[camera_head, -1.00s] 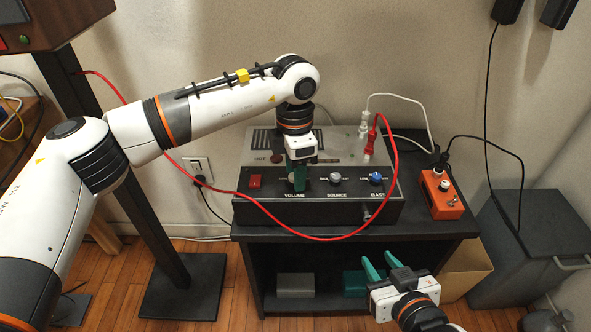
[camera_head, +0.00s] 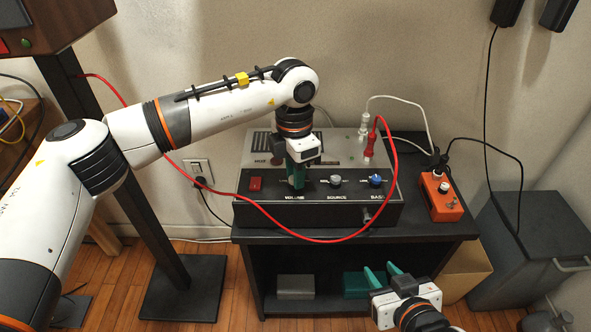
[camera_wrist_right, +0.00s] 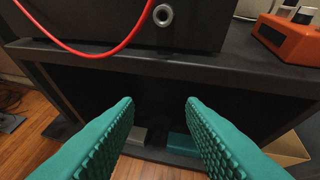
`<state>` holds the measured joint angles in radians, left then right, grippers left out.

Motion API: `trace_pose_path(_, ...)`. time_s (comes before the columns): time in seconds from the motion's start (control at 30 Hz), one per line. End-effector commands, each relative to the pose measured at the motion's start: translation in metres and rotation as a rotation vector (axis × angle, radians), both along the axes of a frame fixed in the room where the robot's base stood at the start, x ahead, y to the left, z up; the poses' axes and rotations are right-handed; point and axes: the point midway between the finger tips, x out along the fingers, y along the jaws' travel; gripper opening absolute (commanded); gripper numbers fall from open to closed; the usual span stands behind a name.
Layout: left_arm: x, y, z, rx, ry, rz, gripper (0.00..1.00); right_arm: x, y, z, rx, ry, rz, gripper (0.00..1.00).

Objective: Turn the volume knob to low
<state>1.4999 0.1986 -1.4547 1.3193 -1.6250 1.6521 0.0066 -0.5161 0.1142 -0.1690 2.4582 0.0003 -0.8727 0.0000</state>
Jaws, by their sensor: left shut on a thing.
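The amplifier box (camera_head: 330,212) stands on a black shelf unit, with VOLUME, SOURCE and BASS labels along its front. My left gripper (camera_head: 296,184) points down at the volume knob position above the VOLUME label and is shut on the volume knob, which its green fingers hide. The knob's pointer cannot be seen. The source knob (camera_head: 336,181) and the blue bass knob (camera_head: 376,180) are free to the right. My right gripper (camera_head: 378,276) is open and empty, low in front of the shelf; its green fingers (camera_wrist_right: 160,130) stand wide apart in the right wrist view.
A red cable (camera_head: 322,240) loops across the box front, below the knobs. A red switch (camera_head: 255,183) sits left of the volume position. An orange box (camera_head: 440,203) stands on the shelf top (camera_head: 415,231) at right. A grey bin (camera_head: 520,250) stands further right.

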Motion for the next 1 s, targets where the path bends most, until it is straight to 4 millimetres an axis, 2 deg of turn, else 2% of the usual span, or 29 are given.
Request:
trace_pose_path(0.5,0.001,0.002,0.002,0.000,-0.001,0.478,0.00,-0.029,-0.011,-0.025,-0.051,0.226,-0.015,0.36)
trace_pose_path(1.0,0.001,0.003,0.002,-0.001,-0.001,0.955,0.00,-0.058,-0.022,-0.042,-0.090,0.410,-0.028,0.36)
